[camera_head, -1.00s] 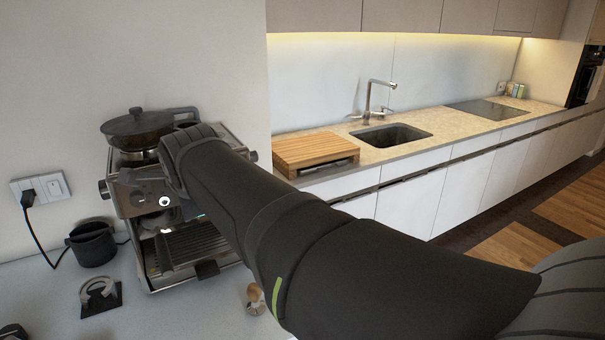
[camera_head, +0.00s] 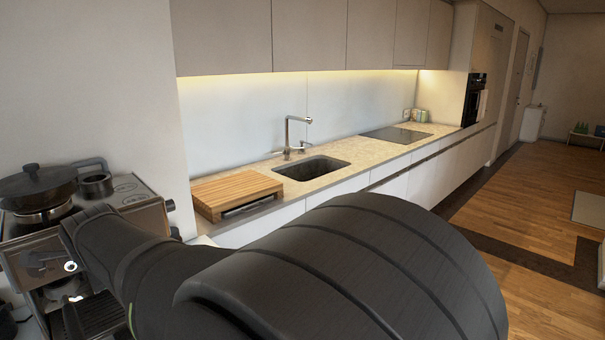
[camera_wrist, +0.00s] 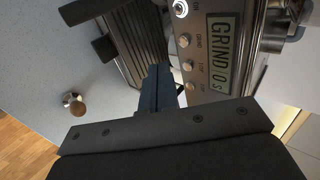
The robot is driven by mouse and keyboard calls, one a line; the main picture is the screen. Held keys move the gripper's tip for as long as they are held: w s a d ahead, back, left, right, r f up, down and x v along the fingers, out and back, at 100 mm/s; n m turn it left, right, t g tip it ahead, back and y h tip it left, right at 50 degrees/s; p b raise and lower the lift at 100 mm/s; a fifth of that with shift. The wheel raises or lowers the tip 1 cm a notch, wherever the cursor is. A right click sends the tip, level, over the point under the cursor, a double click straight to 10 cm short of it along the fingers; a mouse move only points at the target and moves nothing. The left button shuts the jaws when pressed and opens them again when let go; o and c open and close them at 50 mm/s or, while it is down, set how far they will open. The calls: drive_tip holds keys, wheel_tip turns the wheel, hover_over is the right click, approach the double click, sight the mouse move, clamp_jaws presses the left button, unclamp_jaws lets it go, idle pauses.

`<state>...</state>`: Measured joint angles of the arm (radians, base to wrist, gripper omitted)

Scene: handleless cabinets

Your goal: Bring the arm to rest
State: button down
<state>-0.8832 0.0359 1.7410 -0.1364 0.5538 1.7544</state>
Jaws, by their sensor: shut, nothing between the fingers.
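My arm crosses the lower middle of the head view, and its gripper end is out of sight there behind the arm. In the wrist view my gripper (camera_wrist: 158,92) points at the front of the espresso machine (camera_wrist: 222,70), with its fingers together and nothing between them. The machine's panel with a "GRIND" display and knobs is to the right of the fingers. Its slatted drip tray (camera_wrist: 135,45) is to the left and behind them. In the head view the espresso machine (camera_head: 140,205) stands at the lower left, partly hidden by my arm.
A dark lidded pan (camera_head: 38,185) sits on the machine. A wooden board (camera_head: 236,194) lies on the kitchen counter near the sink (camera_head: 312,168). A small round wooden-topped item (camera_wrist: 76,105) lies on the pale worktop (camera_wrist: 40,60).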

drive_tip(key=v, duration=0.4)
drive_tip(key=shift+s+d+f, duration=0.15)
drive_tip(key=shift+s+d, duration=0.1)
